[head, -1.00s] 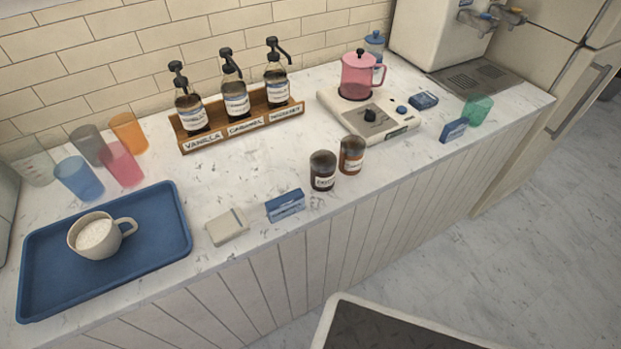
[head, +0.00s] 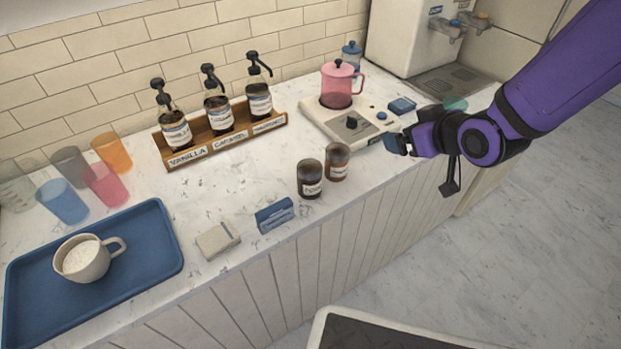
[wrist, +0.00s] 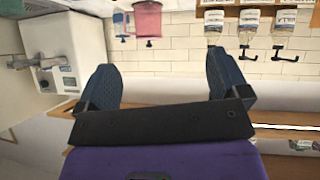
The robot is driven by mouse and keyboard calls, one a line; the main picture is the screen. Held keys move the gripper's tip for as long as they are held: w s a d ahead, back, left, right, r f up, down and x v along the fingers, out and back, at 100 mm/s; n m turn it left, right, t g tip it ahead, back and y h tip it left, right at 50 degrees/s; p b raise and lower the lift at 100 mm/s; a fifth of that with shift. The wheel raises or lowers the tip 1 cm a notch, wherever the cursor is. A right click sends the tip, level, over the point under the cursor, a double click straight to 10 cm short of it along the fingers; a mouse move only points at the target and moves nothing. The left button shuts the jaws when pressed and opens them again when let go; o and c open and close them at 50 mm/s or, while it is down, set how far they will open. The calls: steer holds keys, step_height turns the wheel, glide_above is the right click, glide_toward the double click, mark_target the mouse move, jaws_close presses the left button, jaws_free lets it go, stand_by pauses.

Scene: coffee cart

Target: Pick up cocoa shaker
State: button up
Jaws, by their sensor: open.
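Two dark-lidded shaker jars stand side by side near the front edge of the counter. The left jar (head: 310,179) has a dark body with a white label. The right jar (head: 337,162) is browner, with a label too small to read. I cannot tell from the labels which one is the cocoa shaker. My gripper (head: 398,144) is to the right of both jars, above the counter's front edge by the hot plate, and touches neither. In the wrist view its two blue fingers (wrist: 163,85) are spread wide with nothing between them.
A hot plate (head: 350,127) with a pink pot (head: 339,88) stands behind the jars. A syrup rack (head: 222,140) is at the back. A blue box (head: 274,214) and a pale block (head: 218,240) lie left of the jars. A blue tray (head: 165,262) holds a cup (head: 82,259).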

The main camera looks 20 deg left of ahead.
steer(key=s+a+f+n+g+y, duration=0.1)
steer(key=s+a+f+n+y, duration=0.15)
steer(key=a+f, duration=0.45)
steer(key=y, duration=0.3)
glide_toward(309, 172)
steer(key=w+f, duration=0.1)
steer(key=w, duration=0.1)
steer(key=shift+g, duration=0.4)
steer(key=x, duration=1)
steer(key=shift+w+a+f, duration=0.1)
steer(key=shift+a+f, duration=0.05)
steer(key=shift+f, duration=0.35)
steer(key=c, duration=1.1)
steer(key=shift+o, duration=0.2)
steer(key=shift+r, duration=0.15)
